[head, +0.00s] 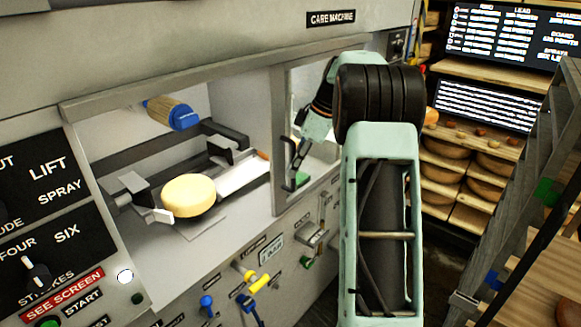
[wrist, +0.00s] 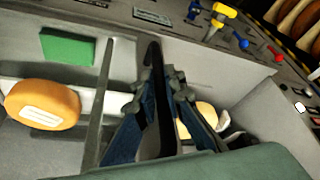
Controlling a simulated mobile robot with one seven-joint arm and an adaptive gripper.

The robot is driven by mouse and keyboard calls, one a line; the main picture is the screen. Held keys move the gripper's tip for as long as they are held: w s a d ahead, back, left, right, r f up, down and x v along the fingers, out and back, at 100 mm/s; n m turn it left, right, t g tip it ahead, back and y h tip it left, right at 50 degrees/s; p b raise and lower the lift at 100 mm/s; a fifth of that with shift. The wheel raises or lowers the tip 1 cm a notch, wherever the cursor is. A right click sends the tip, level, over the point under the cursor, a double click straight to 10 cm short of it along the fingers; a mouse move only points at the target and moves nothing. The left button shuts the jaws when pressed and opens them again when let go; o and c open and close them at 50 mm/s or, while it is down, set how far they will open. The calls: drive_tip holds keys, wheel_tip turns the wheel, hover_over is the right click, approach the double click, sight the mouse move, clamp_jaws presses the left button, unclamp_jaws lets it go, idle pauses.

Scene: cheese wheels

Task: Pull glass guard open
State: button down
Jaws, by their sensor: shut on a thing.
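The glass guard (head: 279,140) is a grey-framed pane on the front of the care machine, at the right of its opening. The bay to the left of its frame looks uncovered. My gripper (head: 297,150) is at the guard, partly hidden by my arm. In the wrist view my gripper (wrist: 162,85) is shut on a dark upright handle (wrist: 153,55), which runs between the blue-grey fingers. A pale cheese wheel (head: 188,195) sits in the open bay; a wheel also shows behind the fingers in the wrist view (wrist: 203,112).
A labelled orange cheese wheel (wrist: 42,104) and a green block (wrist: 67,46) lie left of the fingers in the wrist view. A brush (head: 172,113) hangs in the bay. Levers (head: 258,282) stick out below. Shelves (head: 460,165) and a ladder-like frame (head: 530,180) stand right.

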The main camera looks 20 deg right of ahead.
idle(0.3)
drive_tip(key=c, duration=2)
unclamp_jaws()
drive_tip(key=shift+w, duration=0.1)
drive_tip(key=shift+r, duration=0.1)
drive_tip(key=v, duration=1.2)
